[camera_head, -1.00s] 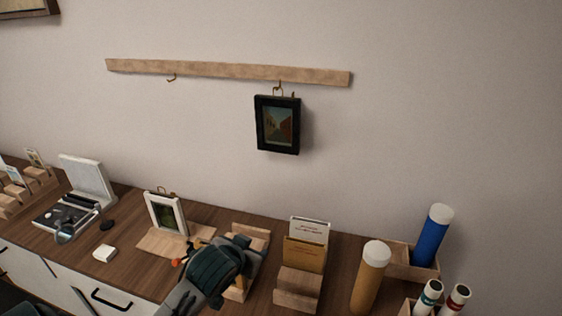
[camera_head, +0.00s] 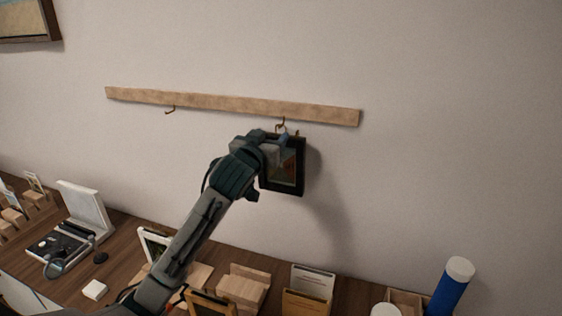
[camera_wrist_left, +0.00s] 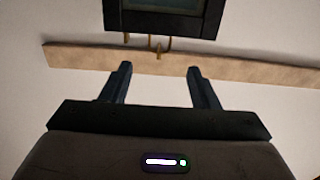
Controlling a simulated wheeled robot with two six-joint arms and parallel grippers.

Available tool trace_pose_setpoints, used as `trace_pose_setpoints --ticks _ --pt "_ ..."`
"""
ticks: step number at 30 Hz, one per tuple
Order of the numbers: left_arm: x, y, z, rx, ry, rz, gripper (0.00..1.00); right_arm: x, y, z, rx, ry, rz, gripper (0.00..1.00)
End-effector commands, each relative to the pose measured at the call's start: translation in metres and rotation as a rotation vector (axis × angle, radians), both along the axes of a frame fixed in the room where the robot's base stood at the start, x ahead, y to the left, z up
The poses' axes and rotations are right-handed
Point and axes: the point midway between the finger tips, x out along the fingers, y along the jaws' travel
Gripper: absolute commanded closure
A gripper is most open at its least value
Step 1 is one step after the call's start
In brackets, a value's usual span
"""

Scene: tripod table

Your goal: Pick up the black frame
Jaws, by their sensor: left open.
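The black frame (camera_head: 300,166) hangs by a wire loop from a brass hook (camera_head: 281,124) on the wooden wall rail (camera_head: 225,102). It holds a dark picture, and its upper left part is hidden behind my left gripper (camera_head: 279,143). In the left wrist view the black frame (camera_wrist_left: 163,33) is at the top edge, with its loop and the hook (camera_wrist_left: 158,50) just below it. My left gripper (camera_wrist_left: 160,69) is open and empty there, its two fingers pointing toward the loop and frame. I see no contact. My right gripper is not in view.
A second hook (camera_head: 170,110) on the rail is empty. On the desk below stand a white frame (camera_head: 151,243), a wooden holder (camera_head: 243,287), a card holder (camera_head: 309,290) and a blue tube (camera_head: 452,287). The wall right of the black frame is clear.

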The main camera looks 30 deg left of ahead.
Motion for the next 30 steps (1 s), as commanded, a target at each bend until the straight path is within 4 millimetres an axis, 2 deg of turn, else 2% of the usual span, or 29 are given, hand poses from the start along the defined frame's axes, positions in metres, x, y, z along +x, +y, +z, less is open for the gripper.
trace_pose_setpoints --ticks 5,9,13,17,24,26,30 --pt "0.011 0.002 0.003 0.0 0.002 0.001 0.45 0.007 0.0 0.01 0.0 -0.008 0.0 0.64" --pt "0.028 0.005 0.006 -0.001 0.002 0.001 0.45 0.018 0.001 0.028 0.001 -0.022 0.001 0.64" --pt "0.045 0.009 0.005 -0.001 0.003 0.001 0.45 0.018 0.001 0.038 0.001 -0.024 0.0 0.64" --pt "0.055 0.011 0.002 0.001 0.002 0.0 0.45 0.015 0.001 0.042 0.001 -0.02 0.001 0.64" --pt "0.056 0.011 0.001 0.002 0.0 0.0 0.45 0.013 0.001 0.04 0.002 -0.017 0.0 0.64" --pt "0.056 0.011 0.001 0.002 0.0 0.0 0.55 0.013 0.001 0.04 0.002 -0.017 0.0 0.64" --pt "0.056 0.011 0.001 0.002 0.0 0.0 0.82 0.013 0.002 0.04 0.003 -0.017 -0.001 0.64"
